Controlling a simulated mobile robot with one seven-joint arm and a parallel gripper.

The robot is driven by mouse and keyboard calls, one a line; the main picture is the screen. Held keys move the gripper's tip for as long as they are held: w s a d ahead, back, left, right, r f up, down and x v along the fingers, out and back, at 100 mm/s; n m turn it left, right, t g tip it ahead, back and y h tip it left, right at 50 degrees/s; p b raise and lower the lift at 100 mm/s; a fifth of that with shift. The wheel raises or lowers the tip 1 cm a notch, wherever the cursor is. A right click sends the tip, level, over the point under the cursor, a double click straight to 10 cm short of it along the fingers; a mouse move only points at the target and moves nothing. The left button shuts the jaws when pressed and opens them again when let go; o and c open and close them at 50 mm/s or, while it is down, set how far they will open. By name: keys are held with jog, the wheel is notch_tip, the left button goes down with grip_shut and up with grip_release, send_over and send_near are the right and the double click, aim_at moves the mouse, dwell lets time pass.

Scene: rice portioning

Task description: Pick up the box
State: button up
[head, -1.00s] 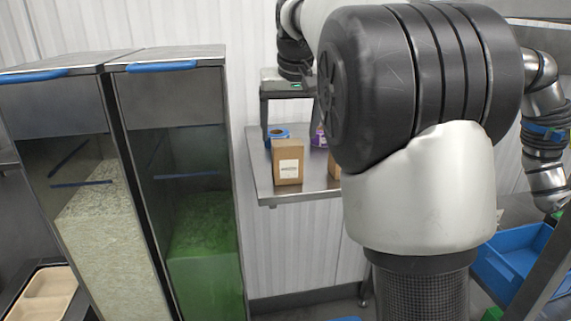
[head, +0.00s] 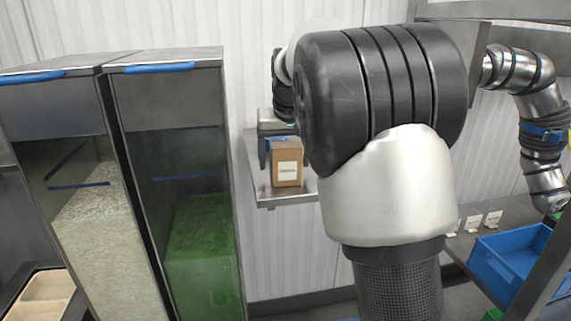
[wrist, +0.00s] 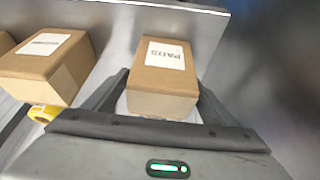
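A brown cardboard box (head: 287,158) with a white label stands on a metal shelf (head: 285,199) in the head view. In the wrist view the same box (wrist: 160,88) shows its label, reading "PADS" upside down. My gripper (wrist: 163,92) is open, with one dark finger on each side of the box. The fingers are close to its sides; I see no clear grip, and their contact is hard to tell.
A second labelled box (wrist: 48,62) stands close on the left in the wrist view, with a yellow roll (wrist: 42,113) near it. Tall food bins (head: 175,180) stand left of the shelf. A blue crate (head: 508,262) is at the right.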

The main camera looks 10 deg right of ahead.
jog(key=c, duration=1.2)
jog(key=shift+r, duration=0.1)
